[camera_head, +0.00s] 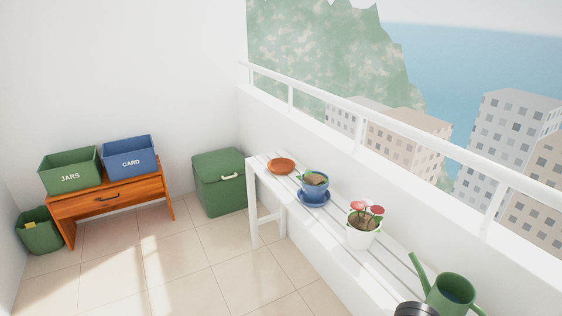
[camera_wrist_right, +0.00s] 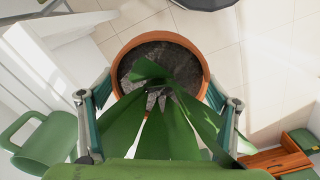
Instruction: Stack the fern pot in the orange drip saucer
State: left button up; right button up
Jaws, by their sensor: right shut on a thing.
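The fern pot (camera_wrist_right: 122,52) is an orange-brown round pot with dark soil and long green leaves, seen from above in the right wrist view. My right gripper (camera_wrist_right: 160,100) has one finger on each side of it and is shut on it. The leaves hide part of the soil and the near rim. The pot is not in the head view. The orange drip saucer (camera_head: 281,166) lies empty at the far end of the white slatted bench (camera_head: 325,222) in the head view. My left gripper is not in view.
A blue pot (camera_head: 315,188) in a blue saucer stands just nearer than the orange saucer. A white flower pot (camera_head: 361,236) and green watering can (camera_head: 452,294) follow along the bench. A white railing (camera_head: 330,98) runs behind. A green box (camera_head: 219,187) stands left; tiled floor is open.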

aim_at(281, 167)
jog(key=i+j+z, duration=0.1)
jog(key=i+j, duration=0.3)
jog(key=i, duration=0.2)
jog(key=i+j, duration=0.4)
jog(key=i, duration=0.2)
jog(key=l+z, duration=0.05)
